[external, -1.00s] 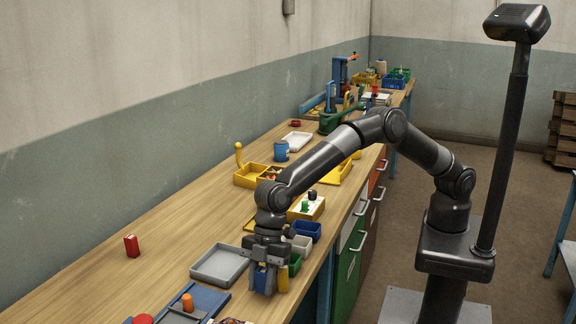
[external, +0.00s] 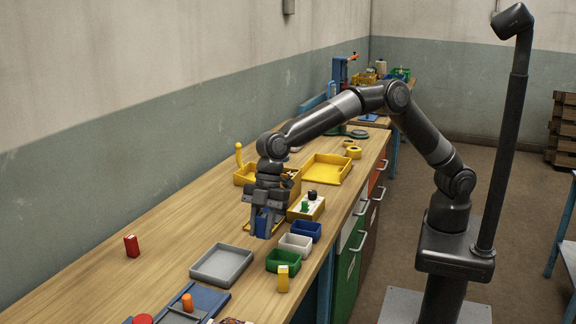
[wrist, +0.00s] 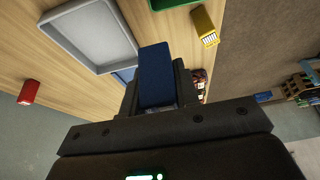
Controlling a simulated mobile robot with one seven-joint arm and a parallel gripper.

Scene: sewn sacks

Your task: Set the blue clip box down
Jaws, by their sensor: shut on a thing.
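The blue clip box (external: 262,224) hangs between the fingers of my gripper (external: 266,212), partly covered by them. In the wrist view the blue clip box (wrist: 156,74) shows as a dark blue block between the dark fingers (wrist: 157,92). My gripper is shut on it, pointing down, over the wooden bench beyond the grey tray. I cannot tell whether the box touches the bench or a flat yellow piece partly hidden behind the gripper.
The grey tray (external: 207,276) and green (external: 284,267), white (external: 296,250) and blue (external: 307,238) bins are nearby. A yellow box (external: 283,280) stands at the bench edge. A yellow block with pegs (external: 317,212) is right of my gripper. Bare wood lies left, around a red box (external: 131,246).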

